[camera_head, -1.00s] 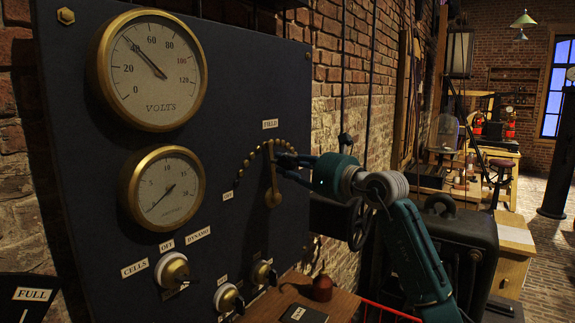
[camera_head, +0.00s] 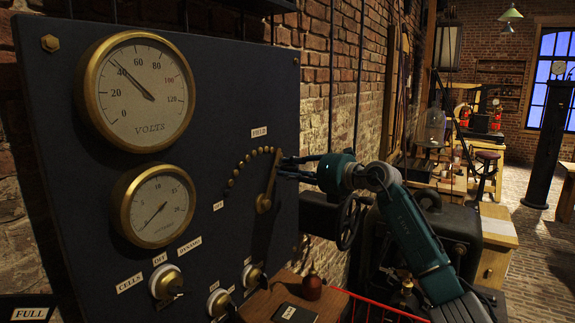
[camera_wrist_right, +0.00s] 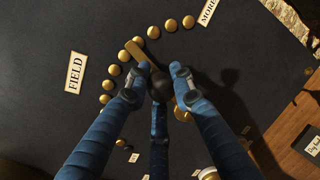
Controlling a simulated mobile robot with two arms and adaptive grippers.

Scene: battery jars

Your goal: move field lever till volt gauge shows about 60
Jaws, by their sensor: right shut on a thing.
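The volt gauge (camera_head: 139,92) is a brass-rimmed dial at the upper left of the dark panel. Its needle points at about 40. The field lever (camera_head: 268,187) is a brass arm on a pivot, leaning to the right at the right end of an arc of brass studs (camera_head: 238,166). My right gripper (camera_head: 284,167) is shut on the lever near its upper end. In the right wrist view my right gripper (camera_wrist_right: 155,80) has its fingers around a dark knob on the lever, and the lever's brass tip (camera_wrist_right: 139,54) shows beyond them. My left gripper is out of view.
A second dial (camera_head: 155,206) sits below the volt gauge. Several knobs, one a cells/off/dynamo switch (camera_head: 166,281), line the lower panel. A wooden shelf (camera_head: 262,305) with a small brown bottle (camera_head: 312,287) is below my right arm. A handwheel (camera_head: 348,222) stands right of the panel.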

